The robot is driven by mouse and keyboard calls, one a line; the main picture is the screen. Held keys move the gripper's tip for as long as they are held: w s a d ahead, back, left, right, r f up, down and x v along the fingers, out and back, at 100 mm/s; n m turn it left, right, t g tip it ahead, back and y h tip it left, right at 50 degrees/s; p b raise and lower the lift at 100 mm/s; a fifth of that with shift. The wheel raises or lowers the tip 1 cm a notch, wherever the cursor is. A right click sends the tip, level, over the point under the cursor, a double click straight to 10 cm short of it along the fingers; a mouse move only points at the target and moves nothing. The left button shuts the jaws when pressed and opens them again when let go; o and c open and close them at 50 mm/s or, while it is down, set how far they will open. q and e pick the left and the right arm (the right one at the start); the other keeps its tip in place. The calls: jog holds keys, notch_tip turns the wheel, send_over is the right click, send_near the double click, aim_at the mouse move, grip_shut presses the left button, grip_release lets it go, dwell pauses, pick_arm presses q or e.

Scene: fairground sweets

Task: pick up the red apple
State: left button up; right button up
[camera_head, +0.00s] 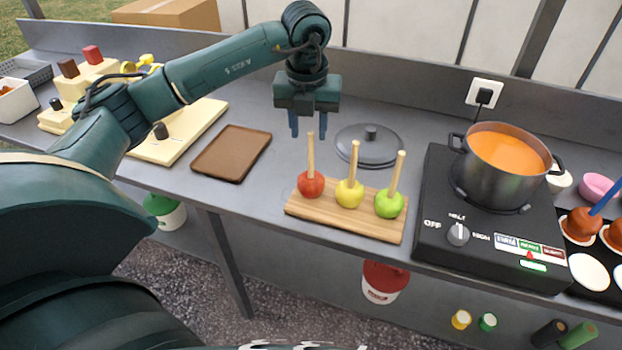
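The red apple (311,185) stands on a wooden board (345,220) on the grey counter, with a wooden stick (310,154) upright in it. A yellow apple (349,194) and a green apple (389,204) stand to its right on the same board, each on a stick. My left gripper (302,129) points down just above and slightly left of the red apple's stick top. Its two blue fingers are apart with nothing seen between them. My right gripper is not in view.
A pot of orange liquid (505,155) sits on a black hotplate (440,200) at right. A grey lid (368,145) lies behind the apples. A brown tray (231,153) lies to their left. Coated apples (583,224) stand at far right.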

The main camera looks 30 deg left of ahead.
pick_arm(q)
jog(key=p, duration=0.2)
send_over(311, 175)
jog(key=shift+w+a+f, duration=0.1)
jog(key=shift+w+f, duration=0.1)
jog(key=shift+f, duration=1.2)
jog(key=shift+w+a+f, duration=0.1)
jog(key=shift+w+f, duration=0.1)
jog(key=shift+f, duration=1.15)
jog(key=shift+c, duration=0.4)
grip_shut()
